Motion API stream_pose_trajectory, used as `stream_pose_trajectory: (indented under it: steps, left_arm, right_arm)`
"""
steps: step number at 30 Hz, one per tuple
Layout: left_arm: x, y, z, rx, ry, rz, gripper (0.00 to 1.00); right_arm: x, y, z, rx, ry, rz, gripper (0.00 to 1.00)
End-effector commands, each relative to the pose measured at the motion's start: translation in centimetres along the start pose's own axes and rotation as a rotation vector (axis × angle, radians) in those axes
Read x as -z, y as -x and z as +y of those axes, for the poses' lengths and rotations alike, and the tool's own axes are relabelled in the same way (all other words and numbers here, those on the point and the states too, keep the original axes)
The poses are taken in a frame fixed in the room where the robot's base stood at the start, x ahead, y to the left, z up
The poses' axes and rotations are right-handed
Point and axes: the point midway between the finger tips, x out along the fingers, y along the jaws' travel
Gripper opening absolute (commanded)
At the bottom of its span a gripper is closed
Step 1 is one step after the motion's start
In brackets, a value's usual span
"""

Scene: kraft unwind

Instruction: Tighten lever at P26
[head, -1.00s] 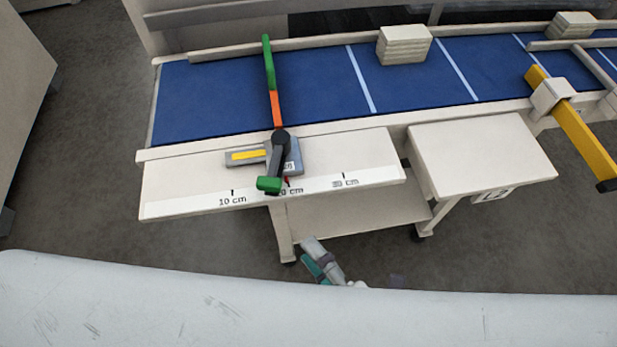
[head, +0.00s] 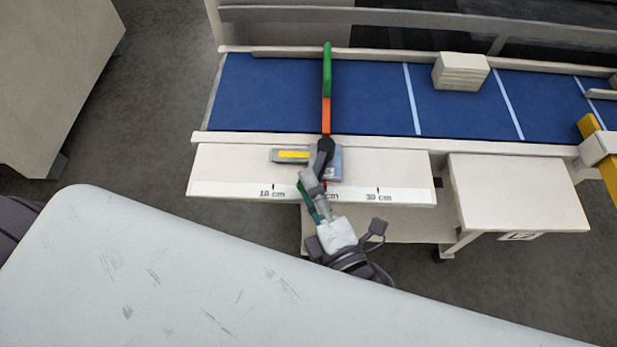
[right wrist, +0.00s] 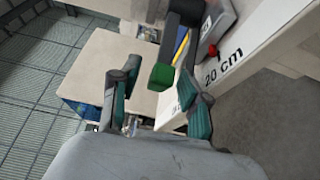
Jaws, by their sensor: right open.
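The lever is a black arm on a clamp block; its black hub (head: 326,146) shows in the head view, at the near end of a green-and-orange bar (head: 327,95). Its green tip (right wrist: 162,77) shows in the right wrist view but is hidden in the head view by my right gripper (head: 312,186). In the right wrist view my right gripper (right wrist: 153,86) is open, with the green tip in the gap between its teal-padded fingers; I cannot tell whether they touch. The clamp block's label (right wrist: 207,22) is not clearly readable. My left gripper is not in view.
A printed scale (head: 378,195) runs along the white ledge's front edge. The blue belt (head: 270,100) lies behind, with a beige stack (head: 460,72) on it. A white side table (head: 515,190) and a yellow bar (head: 610,180) stand to the right.

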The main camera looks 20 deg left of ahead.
Motion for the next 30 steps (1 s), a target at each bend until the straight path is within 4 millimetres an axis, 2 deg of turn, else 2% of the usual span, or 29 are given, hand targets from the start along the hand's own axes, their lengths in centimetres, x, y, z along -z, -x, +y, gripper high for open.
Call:
stream_pose_trajectory:
  steps: [3, 11, 12, 14, 20, 30]
  left_arm:
    - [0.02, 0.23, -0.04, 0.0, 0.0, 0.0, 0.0]
    - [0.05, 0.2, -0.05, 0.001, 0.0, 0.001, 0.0]
    - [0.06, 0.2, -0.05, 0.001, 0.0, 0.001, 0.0]
    - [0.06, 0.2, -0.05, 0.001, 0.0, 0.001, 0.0]
    - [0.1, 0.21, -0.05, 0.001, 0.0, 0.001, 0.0]
    - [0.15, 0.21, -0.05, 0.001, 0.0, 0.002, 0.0]
  right_arm:
    - [0.01, -0.7, 0.03, 0.0, 0.0, 0.001, 0.46]
    - [0.01, -0.83, -0.02, 0.0, 0.0, 0.0, 0.46]
    - [0.01, -0.83, -0.03, 0.0, 0.0, 0.0, 0.44]
    - [0.0, -0.82, -0.02, 0.0, 0.0, 0.0, 0.34]
    - [0.0, -0.8, -0.03, 0.0, 0.0, 0.0, 0.01]
    - [-0.01, -0.81, -0.05, 0.001, 0.0, 0.0, 0.0]
